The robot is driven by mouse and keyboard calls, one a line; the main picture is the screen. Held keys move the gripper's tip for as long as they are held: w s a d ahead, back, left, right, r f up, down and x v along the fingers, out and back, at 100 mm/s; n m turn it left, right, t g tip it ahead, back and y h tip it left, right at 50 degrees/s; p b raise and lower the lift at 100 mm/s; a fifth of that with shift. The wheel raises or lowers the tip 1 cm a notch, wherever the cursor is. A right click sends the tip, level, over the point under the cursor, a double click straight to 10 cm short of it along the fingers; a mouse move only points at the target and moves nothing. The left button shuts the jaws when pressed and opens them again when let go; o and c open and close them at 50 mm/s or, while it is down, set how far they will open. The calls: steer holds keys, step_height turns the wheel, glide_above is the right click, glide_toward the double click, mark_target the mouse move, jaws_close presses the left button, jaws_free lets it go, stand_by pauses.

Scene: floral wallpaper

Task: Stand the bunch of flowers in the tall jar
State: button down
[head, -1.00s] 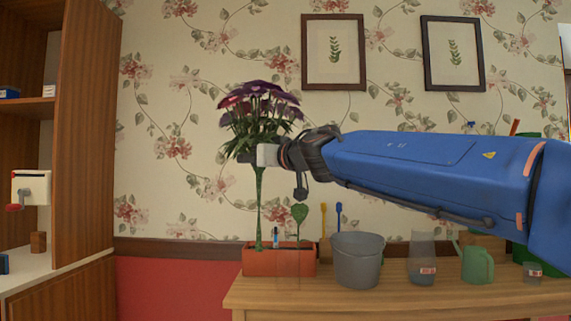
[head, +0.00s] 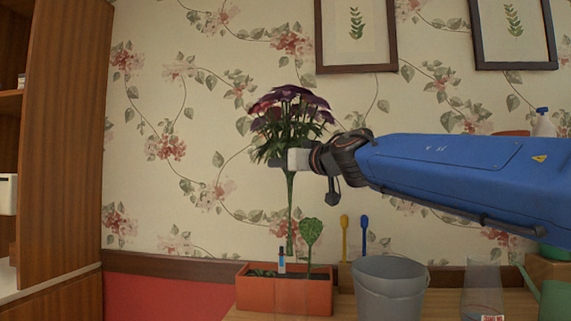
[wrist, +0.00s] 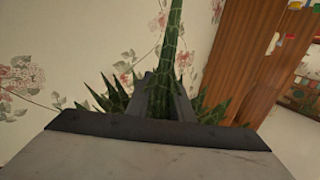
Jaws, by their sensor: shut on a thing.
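The bunch of flowers (head: 290,108), dark purple and red heads over green leaves, hangs upright with its long green stem down. My gripper (head: 281,160) is shut on it just below the leaves. In the wrist view the stem (wrist: 173,45) runs between the fingers of my gripper (wrist: 165,95). The stem's lower end is above the front of the planter in the head view.
An orange planter (head: 253,294) with a small plant and a blue-topped marker stands on the wooden table. To its right are a grey bucket (head: 389,290), a labelled clear vessel (head: 482,288) and a green watering can (head: 553,297). A wooden cabinet (head: 65,150) stands left.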

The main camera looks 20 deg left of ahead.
steer(key=shift+f, duration=10.1)
steer(key=c, duration=1.5)
jaws_free()
steer(key=v, duration=1.7)
steer(key=shift+s+d, duration=0.15)
steer(key=shift+d, duration=0.05)
steer(key=shift+f, duration=0.1)
